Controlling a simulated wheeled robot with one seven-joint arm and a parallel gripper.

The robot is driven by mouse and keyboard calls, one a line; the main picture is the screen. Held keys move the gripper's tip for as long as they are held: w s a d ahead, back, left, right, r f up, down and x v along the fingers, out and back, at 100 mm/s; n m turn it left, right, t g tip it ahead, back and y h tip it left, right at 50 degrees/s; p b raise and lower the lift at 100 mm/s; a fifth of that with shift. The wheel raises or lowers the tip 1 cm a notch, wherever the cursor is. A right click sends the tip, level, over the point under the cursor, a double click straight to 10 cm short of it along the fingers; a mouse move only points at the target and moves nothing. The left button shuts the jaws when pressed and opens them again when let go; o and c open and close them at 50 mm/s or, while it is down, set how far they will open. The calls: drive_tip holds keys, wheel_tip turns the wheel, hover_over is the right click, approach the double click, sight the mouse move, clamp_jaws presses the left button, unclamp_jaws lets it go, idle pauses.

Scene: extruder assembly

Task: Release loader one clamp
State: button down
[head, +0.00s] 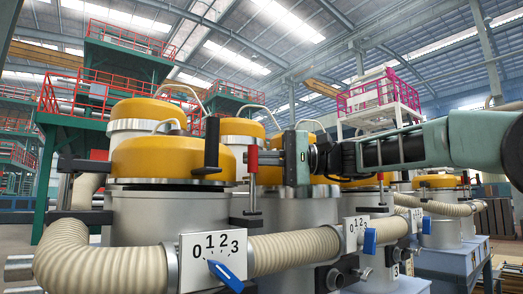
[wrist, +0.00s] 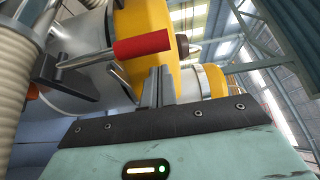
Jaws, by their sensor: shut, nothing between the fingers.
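The front loader is a grey drum (head: 165,225) with a yellow domed lid (head: 155,157). A clamp with a red handle (head: 252,163) stands upright at its right side. In the wrist view the red handle (wrist: 141,45) lies across the picture on a metal rod. My gripper (head: 263,157) comes in from the right at the height of the red handle. Its fingers (wrist: 160,76) are together and empty, close beside the handle; I cannot tell whether they touch it. A black upright handle (head: 212,142) stands at the lid's right edge.
A ribbed beige hose (head: 110,250) runs along the front. A white dial plate (head: 213,259) with a blue lever (head: 226,276) sits on it. More yellow-lidded drums stand behind and right. A pink-railed platform (head: 380,92) is farther back.

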drive_tip(key=shift+s+d+f, duration=0.1)
drive_tip(key=shift+s+d, duration=0.15)
drive_tip(key=shift+s, duration=0.55)
drive_tip(key=shift+s+f, duration=0.1)
drive_tip(key=shift+s+d+n+b, duration=0.15)
drive_tip(key=shift+n+b, duration=0.15)
drive_tip(key=shift+b, duration=0.55)
drive_tip(key=shift+s+d+y+b, duration=0.15)
drive_tip(key=shift+y+b, duration=0.15)
drive_tip(key=shift+b, duration=0.4)
drive_tip(key=s+d+f+n+g+y+b, duration=0.1)
drive_tip(key=s+d+f+n+g+b, duration=0.2)
drive_tip(key=n+b, duration=0.5)
drive_tip(key=s+d+f+n+g+y+b, duration=0.2)
drive_tip(key=s+f+n+g+b, duration=0.3)
drive_tip(key=b, duration=1.9)
drive_tip(key=shift+s+d+f+n+g+b, duration=0.25)
drive_tip(key=shift+s+d+n+g+b, duration=0.15)
drive_tip(key=shift+n, duration=1.8)
drive_tip(key=shift+f, duration=0.15)
